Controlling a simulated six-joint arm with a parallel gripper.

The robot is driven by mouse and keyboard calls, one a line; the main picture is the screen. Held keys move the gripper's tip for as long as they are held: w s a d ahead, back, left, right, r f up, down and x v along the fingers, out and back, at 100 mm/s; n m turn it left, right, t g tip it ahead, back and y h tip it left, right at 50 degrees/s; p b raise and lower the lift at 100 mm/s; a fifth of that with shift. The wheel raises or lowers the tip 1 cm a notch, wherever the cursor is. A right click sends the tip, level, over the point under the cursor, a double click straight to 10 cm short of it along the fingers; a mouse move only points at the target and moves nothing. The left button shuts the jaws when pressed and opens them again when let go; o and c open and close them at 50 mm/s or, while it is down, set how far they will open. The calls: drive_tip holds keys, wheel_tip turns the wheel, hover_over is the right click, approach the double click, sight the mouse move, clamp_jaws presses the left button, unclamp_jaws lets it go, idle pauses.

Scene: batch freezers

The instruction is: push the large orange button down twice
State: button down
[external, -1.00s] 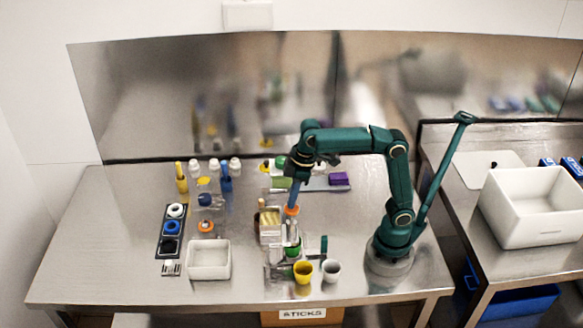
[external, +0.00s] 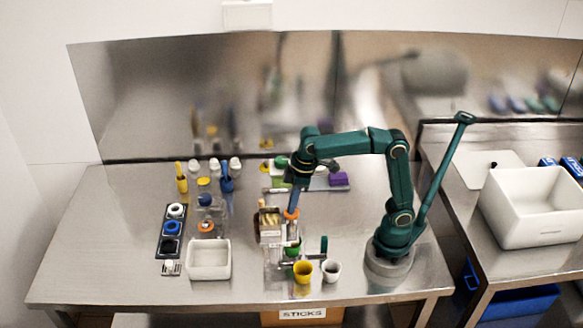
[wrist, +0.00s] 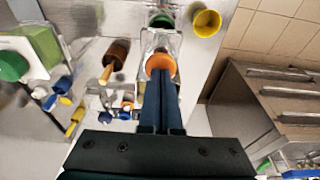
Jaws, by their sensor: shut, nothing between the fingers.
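The large orange button (external: 291,214) is a round cap on top of a clear stand near the middle of the table. In the wrist view the orange button (wrist: 161,62) shows at the far end of my fingers. My gripper (external: 293,207) points down over it, with its dark blue fingers together and nothing between them. In the wrist view the tips of my gripper (wrist: 160,74) meet or overlap the near edge of the button. The fingers cover part of it, so firm contact is hard to confirm.
A box of sticks (external: 269,224) stands close left of the button. A yellow cup (external: 303,271) and a grey-white cup (external: 331,270) stand in front. A white bin (external: 209,260) is at the left. A smaller orange ring (external: 206,226) lies behind the bin.

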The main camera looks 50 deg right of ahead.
drive_tip(key=shift+f, duration=0.35)
drive_tip(key=shift+r, duration=1.85)
drive_tip(key=shift+f, duration=0.2)
